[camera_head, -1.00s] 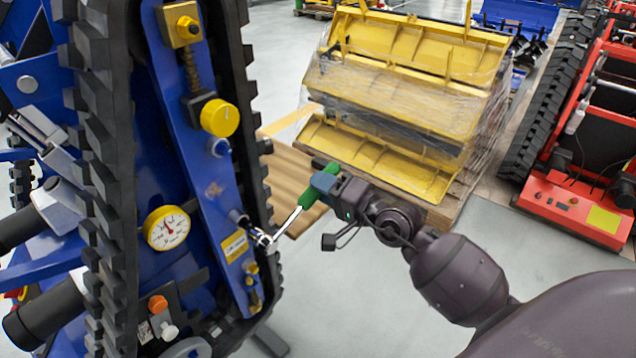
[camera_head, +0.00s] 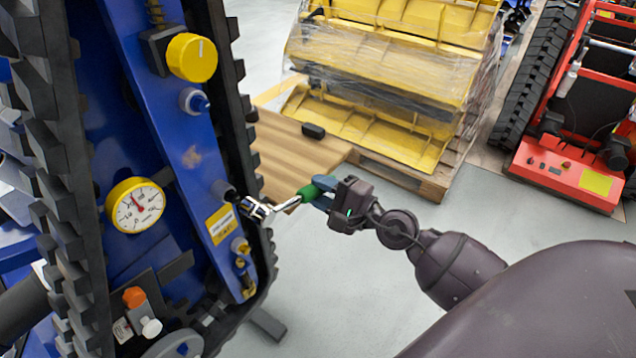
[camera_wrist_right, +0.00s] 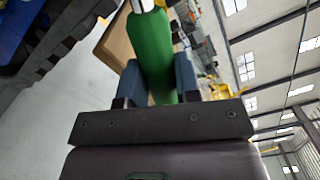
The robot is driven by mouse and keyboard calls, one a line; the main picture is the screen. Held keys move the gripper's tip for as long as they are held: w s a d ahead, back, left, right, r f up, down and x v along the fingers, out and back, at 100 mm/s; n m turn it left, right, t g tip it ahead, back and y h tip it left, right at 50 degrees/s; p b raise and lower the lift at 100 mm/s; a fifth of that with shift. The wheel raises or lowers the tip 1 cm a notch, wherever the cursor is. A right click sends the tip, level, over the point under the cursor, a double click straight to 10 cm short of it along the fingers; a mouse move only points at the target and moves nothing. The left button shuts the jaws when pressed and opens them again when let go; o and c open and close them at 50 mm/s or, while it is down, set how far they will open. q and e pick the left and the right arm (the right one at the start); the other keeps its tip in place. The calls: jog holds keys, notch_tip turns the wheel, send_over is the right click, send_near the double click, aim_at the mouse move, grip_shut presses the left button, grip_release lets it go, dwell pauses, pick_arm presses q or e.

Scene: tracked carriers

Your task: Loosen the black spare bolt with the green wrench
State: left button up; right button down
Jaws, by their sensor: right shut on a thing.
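The green wrench (camera_head: 308,194) has a green handle and a bright metal shaft and head. My right gripper (camera_head: 324,188) is shut on its handle; the right wrist view also shows the green handle (camera_wrist_right: 150,48) between the two fingers. The wrench points left, nearly level, with its head at the lower part of the blue carrier's side plate (camera_head: 190,150), by a dark round fitting and a yellow label. The black spare bolt cannot be made out clearly; the wrench head covers that spot, and I cannot tell how it sits on the bolt. My left gripper is not in view.
The carrier's black track (camera_head: 62,170) runs close beside the plate. A yellow knob (camera_head: 192,57) and a white dial gauge (camera_head: 135,205) stick out nearby. Wrapped yellow buckets (camera_head: 385,70) on a pallet and a red machine (camera_head: 565,170) stand behind. Grey floor is clear below my arm.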

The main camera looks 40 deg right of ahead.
aim_at(303, 191)
jog(key=shift+r, duration=0.1)
dwell(0.3)
jog(key=shift+w+a+r+p, duration=0.1)
jog(key=shift+w+a+p, duration=0.15)
jog(key=shift+a+p, duration=0.15)
dwell(0.4)
jog(key=shift+s+a+r, duration=0.15)
jog(key=shift+a, duration=0.2)
dwell(0.7)
jog(key=shift+w+a+r, duration=0.15)
jog(key=shift+w+a, duration=0.05)
jog(key=shift+a, duration=0.15)
dwell(0.5)
jog(key=shift+s+a+t, duration=0.1)
jog(key=shift+a+t, duration=0.1)
jog(key=shift+t, duration=0.1)
dwell(0.5)
jog(key=shift+w+a, duration=0.25)
jog(key=shift+w, duration=0.1)
dwell(0.6)
jog(key=shift+a+r, duration=0.1)
dwell(0.3)
jog(key=shift+m+t, duration=0.4)
jog(key=shift+t, duration=0.1)
